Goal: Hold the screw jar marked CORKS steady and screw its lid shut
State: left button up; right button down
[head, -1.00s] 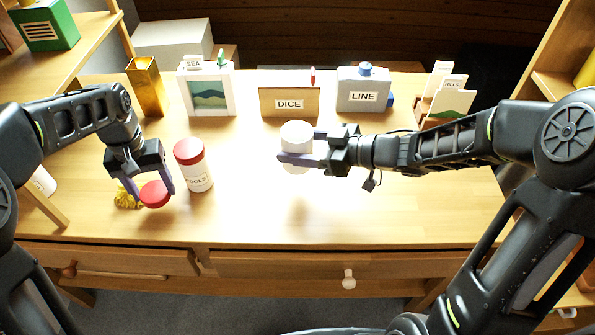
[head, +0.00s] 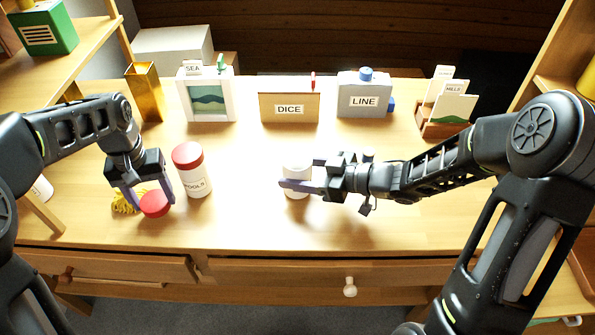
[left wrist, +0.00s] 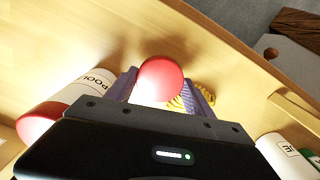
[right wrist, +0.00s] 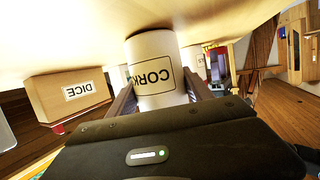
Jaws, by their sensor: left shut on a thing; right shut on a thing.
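The white jar marked CORKS (right wrist: 155,72) is between the fingers of my right gripper (head: 297,187). In the head view the jar (head: 297,168) is upright, low over the table's middle; its base seems to be at the tabletop. Its opening cannot be made out. My left gripper (head: 145,201) is shut on a round red lid (head: 154,204), low over the table at the left, well apart from the jar. The lid also shows between the fingers in the left wrist view (left wrist: 160,80).
A white jar with a red lid, its label partly reading POOLS (head: 194,178), stands close right of my left gripper. A yellow tangled thing (head: 126,201) lies beside that gripper. The DICE box (head: 290,107) and LINE box (head: 363,102) stand behind. Table between the jars is clear.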

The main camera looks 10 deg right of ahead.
jog(key=shift+f, duration=0.15)
jog(key=shift+c, duration=2.1)
grip_release()
jog(key=shift+r, duration=0.3)
jog(key=p+v, duration=0.1)
jog(key=v, duration=1.1)
